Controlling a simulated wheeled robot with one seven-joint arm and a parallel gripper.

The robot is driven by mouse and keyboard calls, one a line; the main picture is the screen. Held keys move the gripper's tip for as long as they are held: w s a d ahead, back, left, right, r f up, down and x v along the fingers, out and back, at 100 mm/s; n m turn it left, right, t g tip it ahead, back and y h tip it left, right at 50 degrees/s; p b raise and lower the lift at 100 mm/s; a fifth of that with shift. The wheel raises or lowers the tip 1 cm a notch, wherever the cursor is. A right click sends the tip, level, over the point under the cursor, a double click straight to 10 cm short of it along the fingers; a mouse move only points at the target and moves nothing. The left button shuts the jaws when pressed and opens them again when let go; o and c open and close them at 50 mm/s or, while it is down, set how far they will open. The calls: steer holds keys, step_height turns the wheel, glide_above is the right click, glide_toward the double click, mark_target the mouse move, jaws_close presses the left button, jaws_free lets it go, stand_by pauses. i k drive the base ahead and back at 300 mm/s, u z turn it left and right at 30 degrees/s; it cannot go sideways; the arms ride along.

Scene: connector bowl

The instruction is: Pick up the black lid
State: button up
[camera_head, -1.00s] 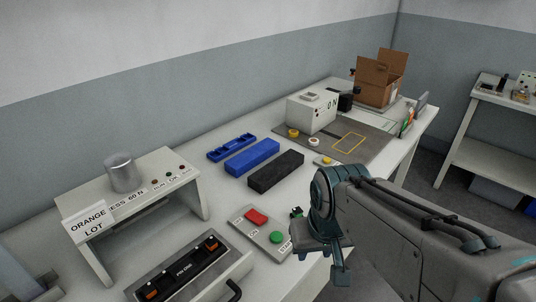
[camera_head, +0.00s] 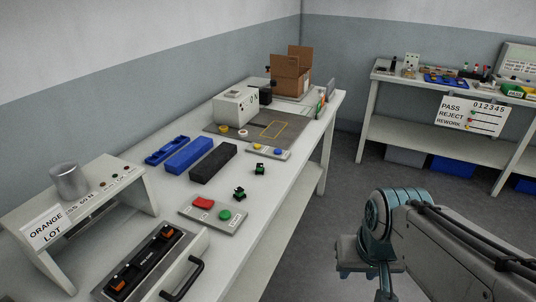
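A long black block-like piece (camera_head: 213,163), which looks like the black lid, lies on the white workbench (camera_head: 262,193). It lies to the right of a blue block of similar shape (camera_head: 189,155) and a blue open tray (camera_head: 167,150), with narrow gaps between them. My gripper (camera_head: 366,276) is at the lower right, apart from the black piece and beyond the bench's front edge in the picture. Its fingers are small and partly hidden by my arm, so I cannot tell whether it is open.
Two small black-green parts (camera_head: 240,194) and a button plate (camera_head: 212,214) lie in front of the black piece. A white box (camera_head: 235,106) and a cardboard box (camera_head: 291,74) stand farther back. A second bench (camera_head: 420,140) stands right, with clear floor between.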

mark_target(201, 173)
steer(key=z, duration=0.5)
steer(key=k, duration=0.7)
steer(key=z, duration=0.4)
steer(key=i, duration=1.35)
steer(key=u, duration=1.25)
steer(key=i, duration=0.75)
steer(key=u, duration=1.15)
steer(key=i, duration=0.25)
steer(key=u, duration=0.15)
